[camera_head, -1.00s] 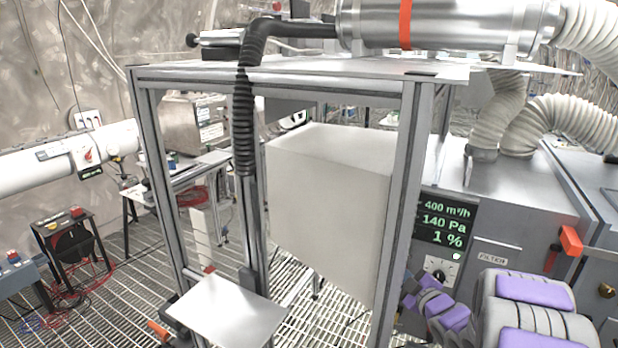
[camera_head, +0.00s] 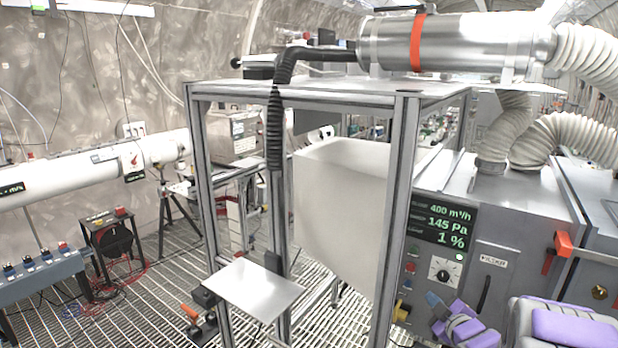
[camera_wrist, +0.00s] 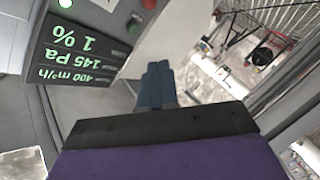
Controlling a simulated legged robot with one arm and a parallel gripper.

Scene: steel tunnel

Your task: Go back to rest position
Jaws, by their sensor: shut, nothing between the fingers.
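My gripper (camera_head: 434,299) is at the lower right of the head view, just in front of the filter unit's grey front. It is shut and holds nothing. Its blue-grey fingers (camera_wrist: 156,84) lie together in the wrist view, with the dark mount and purple casing below them. The filter unit's dark display (camera_head: 447,223) reads 400 m³/h, 145 Pa and 1 %. It also shows upside down in the wrist view (camera_wrist: 78,52). A round knob (camera_head: 442,270) sits under the display, above the gripper.
An aluminium frame (camera_head: 393,200) with a pale box (camera_head: 338,210) inside stands left of my gripper. A flat metal plate (camera_head: 250,288) sticks out low at its front. A black stand (camera_head: 110,236) is farther left. Open grating floor (camera_head: 150,300) lies between.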

